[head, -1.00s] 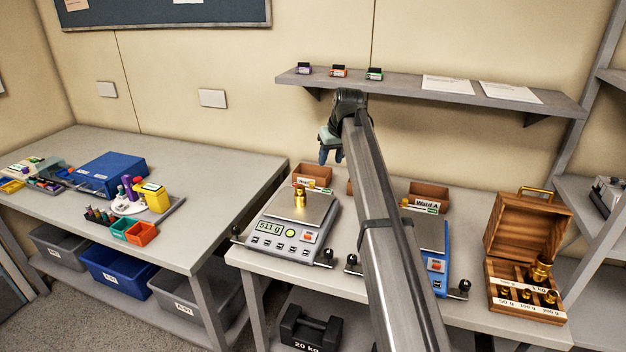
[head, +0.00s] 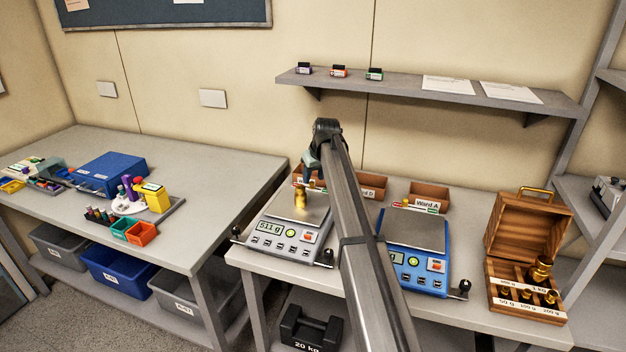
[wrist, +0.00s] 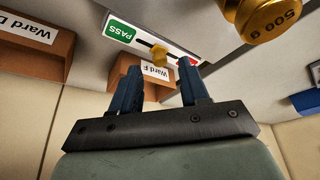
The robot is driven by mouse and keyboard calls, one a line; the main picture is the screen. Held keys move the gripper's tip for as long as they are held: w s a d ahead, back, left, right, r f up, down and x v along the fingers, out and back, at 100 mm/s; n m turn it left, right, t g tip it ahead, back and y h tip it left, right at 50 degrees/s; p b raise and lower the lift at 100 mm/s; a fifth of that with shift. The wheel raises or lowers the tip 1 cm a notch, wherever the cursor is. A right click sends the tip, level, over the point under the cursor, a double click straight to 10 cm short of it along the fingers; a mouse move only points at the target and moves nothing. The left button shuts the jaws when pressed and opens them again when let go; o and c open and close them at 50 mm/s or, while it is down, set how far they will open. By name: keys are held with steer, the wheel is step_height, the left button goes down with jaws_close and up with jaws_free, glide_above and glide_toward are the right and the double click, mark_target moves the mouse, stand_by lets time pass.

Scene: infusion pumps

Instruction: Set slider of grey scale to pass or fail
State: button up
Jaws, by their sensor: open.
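The grey scale (head: 268,241) stands on the right-hand table and its display reads 511 g. A brass weight (head: 300,198) sits on its pan; in the wrist view it is marked 500 g (wrist: 268,18). The wrist view shows the slider strip, with a green PASS label (wrist: 121,31) at one end and a partly hidden red end (wrist: 193,62). Its yellow knob (wrist: 158,52) is around the middle of the dark slot. My gripper (wrist: 160,75) is open, with the knob just beyond and between its fingertips; I cannot tell whether they touch. In the head view my gripper (head: 306,176) is behind the weight.
A blue scale (head: 414,232) stands to the right, partly behind my arm. Ward boxes line the back, including Ward A (head: 430,193) and Ward F (wrist: 155,85). A wooden weight box (head: 525,245) is at the right end. The wall shelf (head: 430,92) is above.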

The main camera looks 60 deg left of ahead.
steer(key=shift+x, duration=1.1)
jaws_close()
